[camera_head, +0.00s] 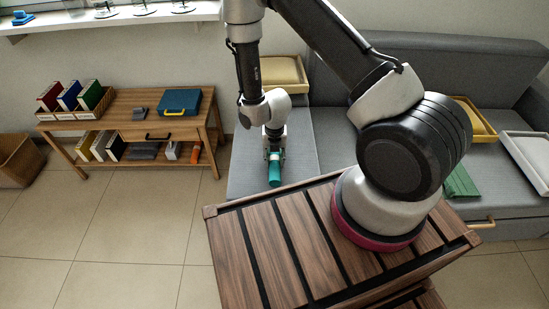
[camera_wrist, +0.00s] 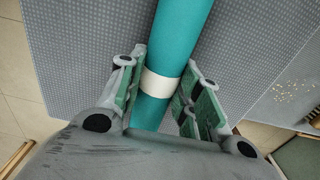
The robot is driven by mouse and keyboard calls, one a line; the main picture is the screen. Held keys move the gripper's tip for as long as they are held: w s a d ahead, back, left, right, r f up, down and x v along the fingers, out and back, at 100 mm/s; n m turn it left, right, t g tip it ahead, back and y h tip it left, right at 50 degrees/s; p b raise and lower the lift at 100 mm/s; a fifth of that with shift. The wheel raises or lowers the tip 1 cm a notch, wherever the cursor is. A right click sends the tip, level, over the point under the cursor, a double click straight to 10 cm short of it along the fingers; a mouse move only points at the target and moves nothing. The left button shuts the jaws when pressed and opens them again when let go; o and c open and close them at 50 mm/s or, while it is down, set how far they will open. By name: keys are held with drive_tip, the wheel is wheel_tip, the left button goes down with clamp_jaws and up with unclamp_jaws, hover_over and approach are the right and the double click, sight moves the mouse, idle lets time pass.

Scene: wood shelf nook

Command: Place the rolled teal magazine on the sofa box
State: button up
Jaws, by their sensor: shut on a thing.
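The rolled teal magazine (camera_head: 274,170) is a narrow teal tube with a white band. In the wrist view the magazine (camera_wrist: 181,38) runs up between the fingers, and its far end is out of the picture. My gripper (camera_head: 274,150) is shut on it around the banded part; the fingers also show in the wrist view (camera_wrist: 160,92). The grey sofa box (camera_head: 303,132) lies below and around the gripper in the head view. Its grey woven top (camera_wrist: 95,40) fills much of the wrist view. I cannot tell whether the magazine touches that surface.
A low wooden shelf (camera_head: 130,112) at the left holds books and a teal case (camera_head: 180,103). Yellow trays (camera_head: 285,72) and a white tray (camera_head: 527,153) lie on the sofa. A green folded cloth (camera_head: 459,182) is near the right.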

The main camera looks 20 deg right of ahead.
drive_tip(key=shift+f, duration=0.1)
drive_tip(key=o, duration=1.1)
